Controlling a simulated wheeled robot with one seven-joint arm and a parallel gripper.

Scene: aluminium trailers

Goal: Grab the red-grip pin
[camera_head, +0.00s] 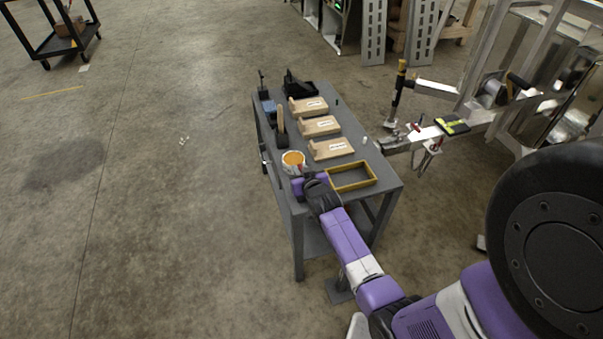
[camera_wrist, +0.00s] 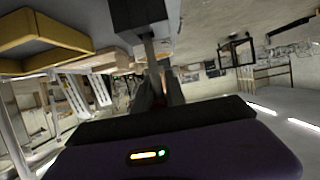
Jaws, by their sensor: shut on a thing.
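My gripper (camera_head: 299,187) is at the near left corner of the grey workbench (camera_head: 386,187), beside a round tub with orange contents (camera_head: 293,159). In the wrist view my gripper (camera_wrist: 163,72) is shut on the grey shaft of a dark block-shaped piece (camera_wrist: 143,15). I cannot tell from its dark side what the piece is, and no red shows on it. A small red item (camera_head: 415,127) sits on the trailer tongue (camera_head: 427,134) to the right of the bench. It is too small to tell whether it is the red-grip pin.
A yellow-rimmed tray (camera_head: 351,187) is on the bench right of my gripper; it also shows in the wrist view (camera_wrist: 50,42).

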